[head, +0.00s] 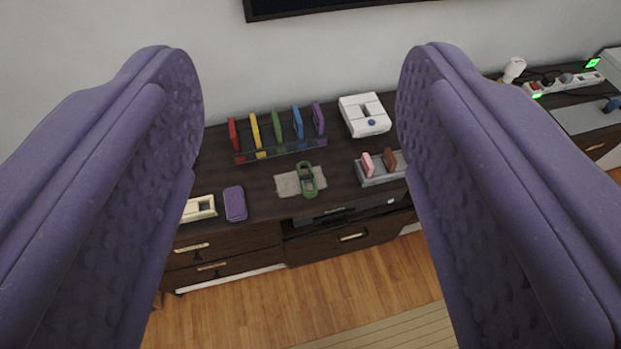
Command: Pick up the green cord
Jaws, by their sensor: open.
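The green cord (307,165) is a small looped green bundle. It lies on a beige cloth (287,185) near the front edge of the dark wooden cabinet top (340,189). My gripper (301,135) shows as two large purple padded fingers at the left and right of the view. It is open and empty. The cord appears in the gap between the fingers but well beyond them, so nothing touches it. The fingers hide parts of the cabinet at both sides.
A rack (280,150) of colored upright pieces stands behind the cord. A white box (365,115) and a grey tray (381,170) with pink and brown pieces are to the right. A purple case (235,203) and a cream tray (198,208) are left. Wooden floor (300,305) lies in front.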

